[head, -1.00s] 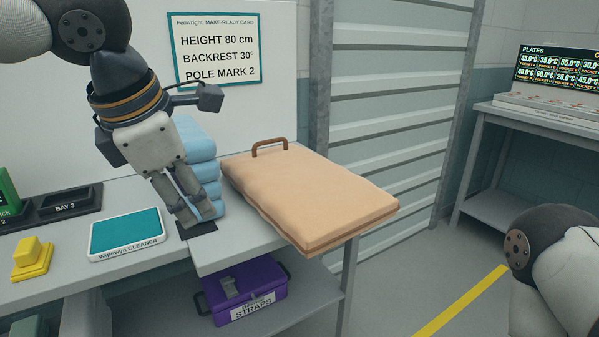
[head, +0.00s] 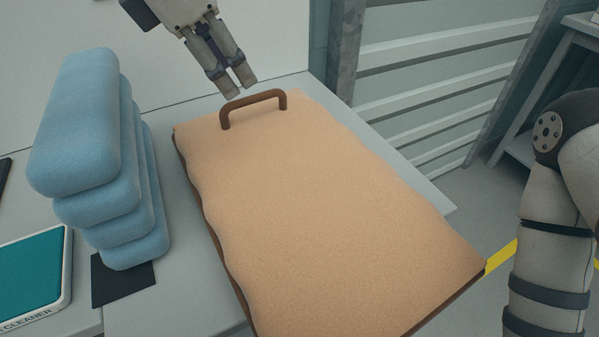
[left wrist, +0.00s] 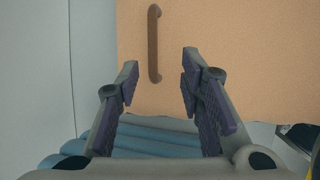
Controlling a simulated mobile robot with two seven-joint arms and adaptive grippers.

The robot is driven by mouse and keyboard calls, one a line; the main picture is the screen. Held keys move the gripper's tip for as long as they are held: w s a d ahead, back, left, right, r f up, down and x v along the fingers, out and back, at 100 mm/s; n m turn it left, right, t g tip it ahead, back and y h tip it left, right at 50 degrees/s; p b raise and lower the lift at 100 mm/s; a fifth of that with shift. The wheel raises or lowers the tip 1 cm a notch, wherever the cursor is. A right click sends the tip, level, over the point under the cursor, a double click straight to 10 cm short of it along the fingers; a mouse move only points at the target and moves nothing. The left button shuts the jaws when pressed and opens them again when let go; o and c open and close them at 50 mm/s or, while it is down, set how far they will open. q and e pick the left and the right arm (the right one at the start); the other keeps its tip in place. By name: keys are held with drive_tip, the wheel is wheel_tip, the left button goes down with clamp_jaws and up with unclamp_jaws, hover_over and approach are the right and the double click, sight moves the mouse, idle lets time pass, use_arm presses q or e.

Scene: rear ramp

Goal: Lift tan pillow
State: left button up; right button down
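The tan pillow (head: 310,200) lies flat on the grey table, with a brown underside edge. A brown bar handle (head: 253,100) rises from its far end. My left gripper (head: 242,90) is just behind and above that handle, fingers pointing down, and looks apart from it. In the left wrist view the gripper (left wrist: 159,60) is open and empty. The handle (left wrist: 154,45) shows there ahead of the gap between the fingers, on the tan pillow (left wrist: 240,60). My right gripper is out of view; only part of the right arm shows.
A stack of blue cushions (head: 90,130) stands left of the pillow, on or beside a black mat (head: 122,281). A teal-topped cleaner pad (head: 30,270) lies further left. A grey post (head: 345,50) and slatted shutter stand behind the table.

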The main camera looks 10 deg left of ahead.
sight(249, 97)
use_arm(q)
drive_tip(key=x, duration=0.7)
drive_tip(key=shift+w+a+f, duration=0.15)
drive_tip(key=shift+w+f, duration=0.05)
drive_tip(key=shift+w, duration=0.35)
clamp_jaws()
